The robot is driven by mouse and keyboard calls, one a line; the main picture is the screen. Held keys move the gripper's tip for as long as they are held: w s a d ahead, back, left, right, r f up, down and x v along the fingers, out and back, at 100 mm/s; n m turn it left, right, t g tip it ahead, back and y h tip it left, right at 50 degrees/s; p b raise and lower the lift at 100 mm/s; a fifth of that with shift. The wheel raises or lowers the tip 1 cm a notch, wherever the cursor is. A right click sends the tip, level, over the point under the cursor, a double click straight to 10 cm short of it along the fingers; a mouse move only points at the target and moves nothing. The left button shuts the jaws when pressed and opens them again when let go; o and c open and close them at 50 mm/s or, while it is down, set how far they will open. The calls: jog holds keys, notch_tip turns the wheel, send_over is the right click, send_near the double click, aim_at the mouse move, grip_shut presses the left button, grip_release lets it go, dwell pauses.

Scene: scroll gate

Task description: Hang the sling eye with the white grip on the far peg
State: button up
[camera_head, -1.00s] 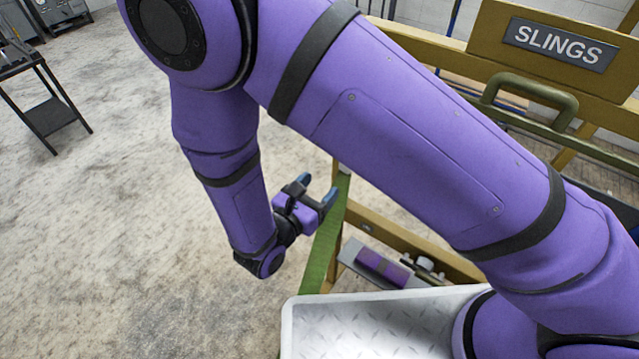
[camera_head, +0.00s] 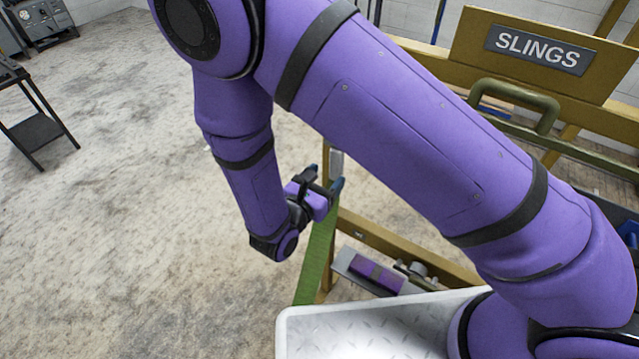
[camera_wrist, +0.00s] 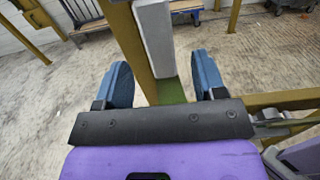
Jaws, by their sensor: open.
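The white grip (camera_wrist: 156,38) shows in the wrist view as an upright pale block just beyond and between the fingertips, in front of a yellow post. In the head view a pale piece of it (camera_head: 336,163) shows at my fingers. The green sling strap (camera_head: 317,262) hangs below it and slants down to the left. A bit of green strap (camera_wrist: 171,90) also shows between my fingers in the wrist view. My gripper (camera_wrist: 165,75) has its blue fingers wide apart, one on each side of the grip line; in the head view it (camera_head: 327,176) is beside the post. I cannot make out the far peg.
The yellow gate frame carries a SLINGS sign (camera_head: 538,50) and an olive handle (camera_head: 515,92). A metal tread-plate surface (camera_head: 365,330) lies in front. A dark table (camera_head: 35,125) stands far left; floor there is clear.

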aim_at(334, 163)
jog(key=shift+x, duration=2.3)
jog(key=c, duration=1.1)
jog(key=shift+r, duration=0.8)
jog(key=v, duration=0.7)
